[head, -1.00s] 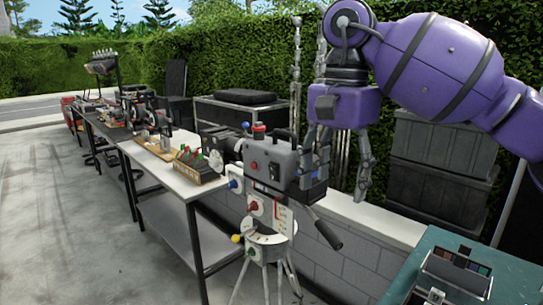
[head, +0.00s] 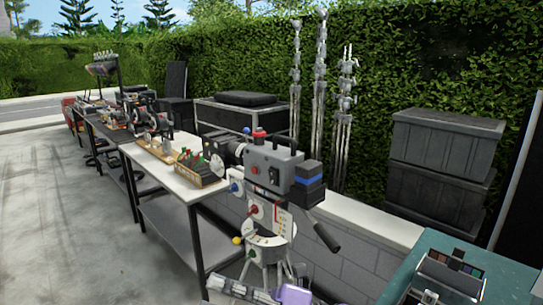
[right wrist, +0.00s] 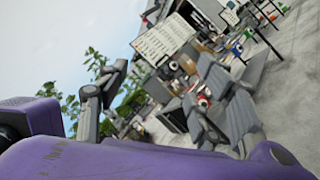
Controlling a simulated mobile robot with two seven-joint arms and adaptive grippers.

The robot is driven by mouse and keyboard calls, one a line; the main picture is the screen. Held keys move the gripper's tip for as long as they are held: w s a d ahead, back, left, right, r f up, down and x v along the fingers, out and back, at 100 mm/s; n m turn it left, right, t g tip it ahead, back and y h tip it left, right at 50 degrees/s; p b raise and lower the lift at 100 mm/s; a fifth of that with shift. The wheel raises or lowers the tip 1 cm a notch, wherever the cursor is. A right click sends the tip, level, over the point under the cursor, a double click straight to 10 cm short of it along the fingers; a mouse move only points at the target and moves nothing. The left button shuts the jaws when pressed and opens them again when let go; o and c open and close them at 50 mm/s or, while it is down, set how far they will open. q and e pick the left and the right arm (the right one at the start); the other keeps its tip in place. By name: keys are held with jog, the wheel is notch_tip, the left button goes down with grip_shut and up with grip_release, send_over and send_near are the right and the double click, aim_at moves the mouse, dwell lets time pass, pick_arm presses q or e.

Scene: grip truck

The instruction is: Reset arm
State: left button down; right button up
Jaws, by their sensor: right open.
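My right gripper (head: 228,288) shows at the bottom edge of the head view, its grey fingers pointing left and part of its purple wrist behind them. In the right wrist view my right gripper (right wrist: 165,105) has its two grey fingers spread apart, with nothing held between them. A grey camera (head: 272,165) stands on a tripod above it in the head view. My left gripper is not in view.
A white-topped table (head: 170,178) with small devices stands left of the camera. Black cases (head: 440,160) are stacked at the right. A teal table (head: 510,275) is at the lower right. The concrete floor (head: 70,220) at the left is clear.

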jog(key=d+f+m+t+h+p, duration=0.1)
jog(key=d+f+m+t+h, duration=0.8)
jog(key=m, duration=0.5)
jog(key=d+f+m+t+h, duration=0.6)
jog(key=d+f+m, duration=0.2)
jog(key=f+m, duration=0.5)
jog(key=s+d+f+m+g+h, duration=0.2)
jog(key=s+d+f+m, duration=0.2)
jog(key=s+f, duration=0.2)
jog(key=s+d+f+m+g+h, duration=0.2)
jog(key=s+f, duration=0.4)
jog(key=s, duration=0.4)
jog(key=s+d+f+m+g+h, duration=0.2)
jog(key=s+d+f+m+g, duration=0.2)
jog(key=s+d+f+m, duration=0.1)
jog(key=s+f+m, duration=0.1)
jog(key=s+m, duration=0.1)
jog(key=s, duration=0.1)
jog(key=shift+s+d+f+h+p, duration=0.25)
jog(key=shift+s+d+h+p, duration=0.05)
jog(key=shift+s+d+p, duration=0.05)
jog(key=shift+c, duration=0.2)
